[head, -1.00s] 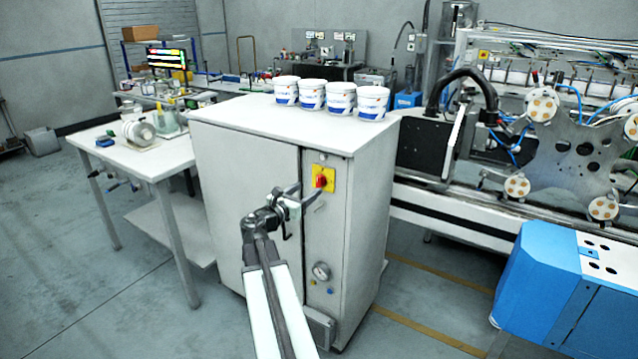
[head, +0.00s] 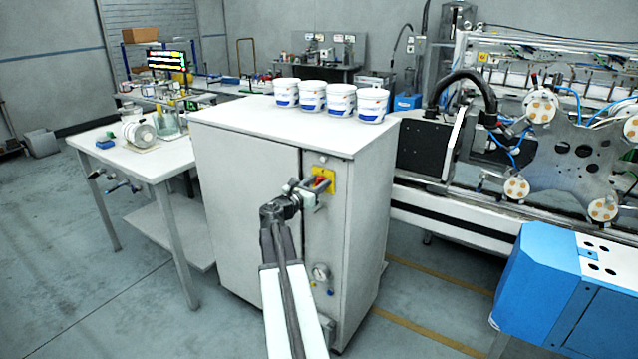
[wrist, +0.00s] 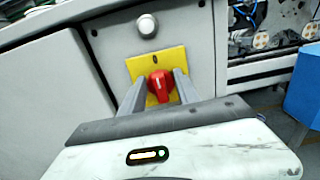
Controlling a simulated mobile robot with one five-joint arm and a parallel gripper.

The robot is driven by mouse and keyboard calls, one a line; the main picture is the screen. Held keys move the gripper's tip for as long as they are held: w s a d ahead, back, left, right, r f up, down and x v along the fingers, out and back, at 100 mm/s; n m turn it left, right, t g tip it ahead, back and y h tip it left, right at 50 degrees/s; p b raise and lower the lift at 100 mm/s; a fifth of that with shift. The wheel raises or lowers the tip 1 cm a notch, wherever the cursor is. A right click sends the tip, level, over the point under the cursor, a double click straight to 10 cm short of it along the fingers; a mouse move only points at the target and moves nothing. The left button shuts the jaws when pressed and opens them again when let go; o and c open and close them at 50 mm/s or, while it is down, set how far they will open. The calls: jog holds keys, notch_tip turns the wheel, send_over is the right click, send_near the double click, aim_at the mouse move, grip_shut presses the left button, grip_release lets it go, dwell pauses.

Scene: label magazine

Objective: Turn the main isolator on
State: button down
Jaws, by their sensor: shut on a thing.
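The main isolator is a red rotary knob (wrist: 160,86) on a yellow square plate (wrist: 151,66), set in the front of a light grey cabinet (head: 250,205). It also shows high on the cabinet's right panel in the head view, where the knob (head: 320,181) is partly hidden by my gripper. My gripper (wrist: 161,82) has one finger on each side of the red knob and is shut on it. In the wrist view the knob's grip looks close to upright, with a dark mark above it on the plate.
A round grey button (wrist: 147,26) sits above the plate. Several white tubs (head: 312,96) stand on the cabinet top. A white table (head: 140,160) stands left, and a blue machine (head: 560,290) stands right.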

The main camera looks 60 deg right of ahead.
jog(key=shift+a+f+m, duration=0.2)
jog(key=shift+a+m, duration=0.05)
jog(key=shift+m, duration=0.15)
jog(key=shift+s+f+m, duration=0.1)
jog(key=shift+s+m, duration=0.05)
jog(key=shift+m, duration=4.05)
jog(key=shift+s+f+m, duration=0.1)
jog(key=shift+s+m, duration=0.05)
jog(key=shift+m, duration=4.35)
jog(key=c, duration=0.9)
grip_release()
